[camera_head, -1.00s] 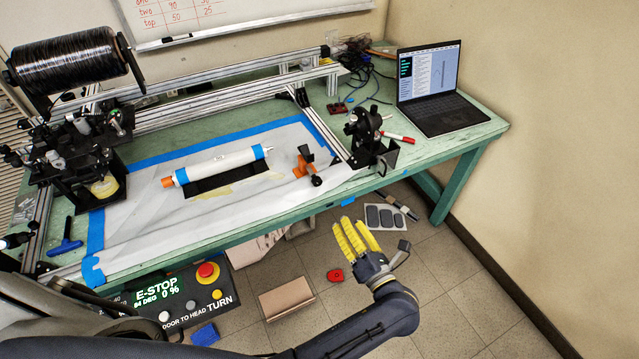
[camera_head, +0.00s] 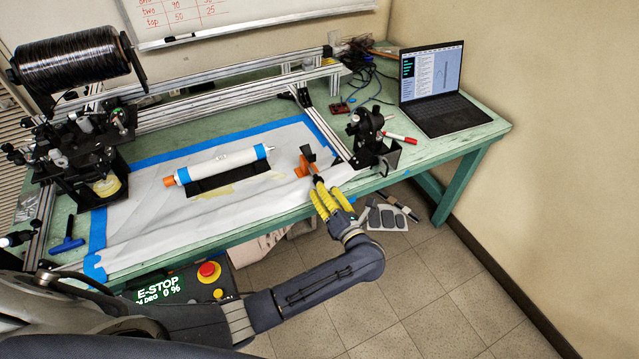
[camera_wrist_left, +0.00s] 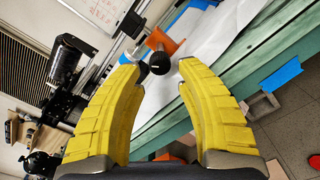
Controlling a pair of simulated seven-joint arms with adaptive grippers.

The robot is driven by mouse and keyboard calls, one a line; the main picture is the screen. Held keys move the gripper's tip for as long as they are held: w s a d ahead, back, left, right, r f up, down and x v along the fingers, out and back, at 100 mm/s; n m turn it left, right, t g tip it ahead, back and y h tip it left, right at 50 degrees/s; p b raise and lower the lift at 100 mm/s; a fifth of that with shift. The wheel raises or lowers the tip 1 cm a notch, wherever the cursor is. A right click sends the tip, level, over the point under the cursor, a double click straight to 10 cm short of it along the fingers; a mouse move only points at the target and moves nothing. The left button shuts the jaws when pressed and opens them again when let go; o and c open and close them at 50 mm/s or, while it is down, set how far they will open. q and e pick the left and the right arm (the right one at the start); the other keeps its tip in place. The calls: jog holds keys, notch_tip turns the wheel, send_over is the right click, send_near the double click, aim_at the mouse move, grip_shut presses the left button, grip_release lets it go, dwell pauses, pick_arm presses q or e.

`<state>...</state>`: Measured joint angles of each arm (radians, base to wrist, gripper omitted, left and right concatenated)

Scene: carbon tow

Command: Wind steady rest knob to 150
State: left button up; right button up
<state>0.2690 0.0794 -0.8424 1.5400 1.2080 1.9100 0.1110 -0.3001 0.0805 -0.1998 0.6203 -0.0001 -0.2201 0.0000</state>
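The steady rest is an orange bracket (camera_head: 302,168) with a dark upper arm, standing on the white sheet near the table's front edge, right of the white tube (camera_head: 222,165). Its round black knob (camera_wrist_left: 160,63) shows in the left wrist view, in front of the orange bracket (camera_wrist_left: 168,42). In the head view my fingertips mostly hide the knob. My left gripper (camera_head: 321,193) has yellow ribbed fingers and is at the front edge. In the left wrist view the fingers (camera_wrist_left: 158,72) are apart, with the knob between or just beyond the tips; contact cannot be told. No scale reading is legible.
A black mechanism (camera_head: 368,135) stands right of the steady rest, close to my fingers. A laptop (camera_head: 440,95) and red marker (camera_head: 400,138) lie farther right. Aluminium rails (camera_head: 220,105) run along the back.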

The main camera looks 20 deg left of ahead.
aim_at(318, 180)
pick_arm(q)
jog(key=shift+x, duration=2)
jog(key=shift+c, duration=0.2)
grip_shut()
